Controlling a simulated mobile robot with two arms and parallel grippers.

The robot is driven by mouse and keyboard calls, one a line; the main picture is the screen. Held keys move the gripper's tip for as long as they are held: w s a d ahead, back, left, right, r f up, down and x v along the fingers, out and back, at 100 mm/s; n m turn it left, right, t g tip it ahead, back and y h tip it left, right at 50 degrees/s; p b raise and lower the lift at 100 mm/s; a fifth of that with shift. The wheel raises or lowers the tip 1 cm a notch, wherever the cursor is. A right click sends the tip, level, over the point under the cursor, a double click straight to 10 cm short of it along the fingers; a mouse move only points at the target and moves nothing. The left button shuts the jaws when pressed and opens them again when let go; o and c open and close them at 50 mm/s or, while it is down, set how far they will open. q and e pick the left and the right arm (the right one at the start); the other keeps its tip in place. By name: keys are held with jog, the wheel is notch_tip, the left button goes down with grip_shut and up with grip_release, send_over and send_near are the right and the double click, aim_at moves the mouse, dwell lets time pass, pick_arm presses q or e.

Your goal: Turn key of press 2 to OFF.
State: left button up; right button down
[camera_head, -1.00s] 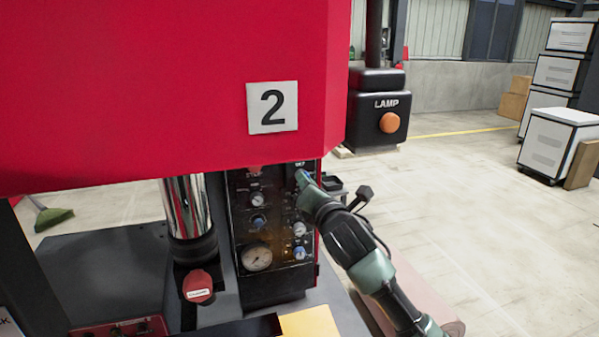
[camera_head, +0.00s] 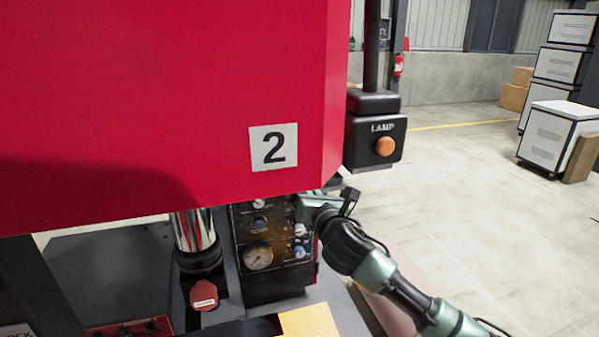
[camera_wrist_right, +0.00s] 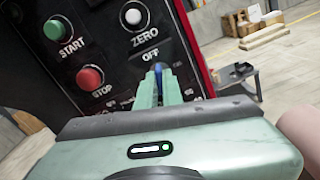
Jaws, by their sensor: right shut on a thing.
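Press 2 shows in the head view as a big red housing (camera_head: 180,90) with a "2" plate (camera_head: 273,147). Its black control panel (camera_head: 270,278) is below, its top hidden by the housing. My right gripper (camera_head: 307,203) is at the panel's upper right, its tips partly hidden in that view. In the right wrist view its green fingers (camera_wrist_right: 160,92) are shut on the blue key (camera_wrist_right: 158,68), just below the OFF label (camera_wrist_right: 151,54). Only the key's upper end shows, so its exact angle is hard to tell. My left gripper is out of view.
In the wrist view, the red STOP button (camera_wrist_right: 90,78), green START button (camera_wrist_right: 57,28) and ZERO button (camera_wrist_right: 133,15) are close by. The black LAMP box (camera_head: 375,140) stands right of the press. Open floor lies to the right.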

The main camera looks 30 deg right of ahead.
dwell(0.4)
jog(key=shift+n+p, duration=1.7)
jog(key=shift+n, duration=0.4)
jog(key=c, duration=1.5)
grip_release()
jog(key=v, duration=0.7)
